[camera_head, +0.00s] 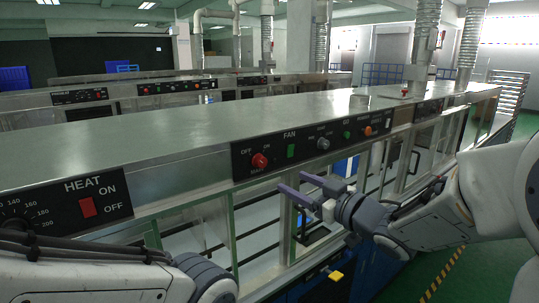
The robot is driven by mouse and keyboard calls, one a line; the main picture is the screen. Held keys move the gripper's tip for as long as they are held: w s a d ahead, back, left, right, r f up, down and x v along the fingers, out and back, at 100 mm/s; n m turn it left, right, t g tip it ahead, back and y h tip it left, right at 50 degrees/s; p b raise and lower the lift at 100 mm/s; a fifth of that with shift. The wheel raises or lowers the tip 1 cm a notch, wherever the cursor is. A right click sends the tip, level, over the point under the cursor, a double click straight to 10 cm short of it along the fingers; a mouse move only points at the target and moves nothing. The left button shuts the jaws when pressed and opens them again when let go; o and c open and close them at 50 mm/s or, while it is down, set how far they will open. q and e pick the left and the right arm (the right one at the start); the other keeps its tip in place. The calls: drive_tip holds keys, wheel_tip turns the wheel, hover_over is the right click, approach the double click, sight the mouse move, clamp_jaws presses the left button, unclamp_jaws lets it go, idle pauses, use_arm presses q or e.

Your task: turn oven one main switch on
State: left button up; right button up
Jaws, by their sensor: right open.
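The oven's front panel (305,147) is a black strip on the long steel oven. Its main switch (259,160) is a red knob at the left end, with OFF and ON marked above it. The panel also carries a green FAN button (291,151) and a grey knob (323,143). My right gripper (289,182) is open and empty, with its purple-grey fingers pointing left. In the picture it sits below and right of the main switch, apart from it. My left gripper is out of view; only arm links show at the bottom left.
A HEAT panel (65,205) with a red rocker switch (87,207) and a dial is at the left. More ovens with similar panels stand behind. Glass doors and metal frames (225,220) lie below the panel. Green floor (470,270) is free at the right.

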sight(264, 163)
drive_tip(key=shift+y, duration=0.4)
drive_tip(key=p+x, duration=0.1)
drive_tip(key=x, duration=0.2)
drive_tip(key=p+x, duration=0.1)
drive_tip(key=x, duration=0.2)
drive_tip(key=r+p+x, duration=0.1)
drive_tip(key=x, duration=0.2)
drive_tip(key=shift+w+a+p, duration=0.2)
drive_tip(key=shift+p, duration=0.2)
drive_tip(key=shift+w+a, duration=0.2)
drive_tip(key=shift+w, duration=0.05)
drive_tip(key=shift+d, duration=0.1)
clamp_jaws()
